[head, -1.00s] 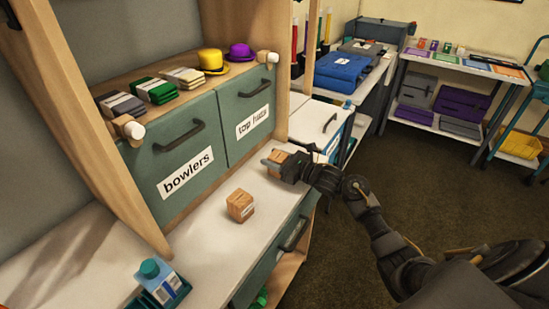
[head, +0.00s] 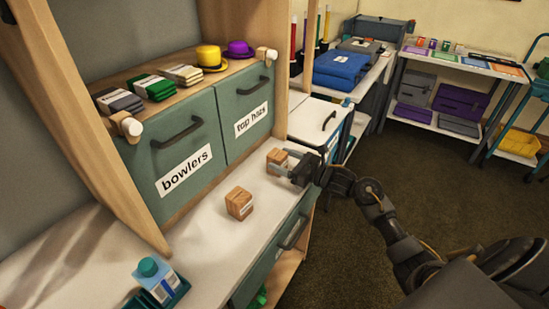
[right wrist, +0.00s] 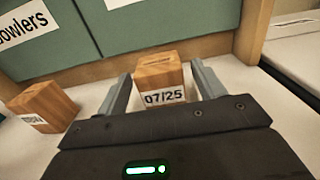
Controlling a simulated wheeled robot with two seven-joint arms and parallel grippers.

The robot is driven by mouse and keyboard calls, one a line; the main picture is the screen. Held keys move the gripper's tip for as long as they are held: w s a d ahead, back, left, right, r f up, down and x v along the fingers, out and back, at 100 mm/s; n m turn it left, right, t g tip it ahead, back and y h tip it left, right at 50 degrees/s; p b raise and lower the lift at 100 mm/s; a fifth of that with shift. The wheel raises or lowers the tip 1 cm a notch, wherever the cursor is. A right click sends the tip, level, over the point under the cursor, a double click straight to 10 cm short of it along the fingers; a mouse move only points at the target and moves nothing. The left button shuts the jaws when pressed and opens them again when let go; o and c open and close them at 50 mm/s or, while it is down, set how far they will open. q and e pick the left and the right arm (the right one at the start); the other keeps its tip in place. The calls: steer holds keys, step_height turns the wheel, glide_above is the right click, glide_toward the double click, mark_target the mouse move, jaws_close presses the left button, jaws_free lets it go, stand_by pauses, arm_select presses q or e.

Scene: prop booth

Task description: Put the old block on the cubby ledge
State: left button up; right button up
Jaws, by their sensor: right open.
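Two wooden blocks stand on the white counter (head: 215,240). The far block (head: 276,158) shows a label reading "07/25" in the right wrist view (right wrist: 160,78). My right gripper (head: 284,165) is open, its fingers on either side of that block's near part; contact cannot be told. The nearer block (head: 239,203) stands apart, to the left in the right wrist view (right wrist: 42,106); its label is not readable. The wooden ledge (head: 226,79) above the green doors holds hats and folded stacks. My left gripper is out of view.
Green doors labelled "bowlers" (head: 178,150) and "top hats" (head: 245,105) rise behind the counter. A wooden post (head: 298,95) stands at right. A blue-capped bottle (head: 155,275) sits in a teal tray at the front left. Counter between tray and nearer block is clear.

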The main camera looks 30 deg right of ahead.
steer(key=b+v, duration=0.1)
steer(key=v, duration=0.5)
steer(key=shift+s+d+f, duration=0.15)
steer(key=shift+s+d, duration=0.05)
steer(key=shift+s, duration=0.1)
steer(key=shift+s+d, duration=0.35)
steer(key=shift+s, duration=0.2)
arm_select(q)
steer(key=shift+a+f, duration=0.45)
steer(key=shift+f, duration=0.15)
arm_select(e)
steer(key=shift+s, duration=0.1)
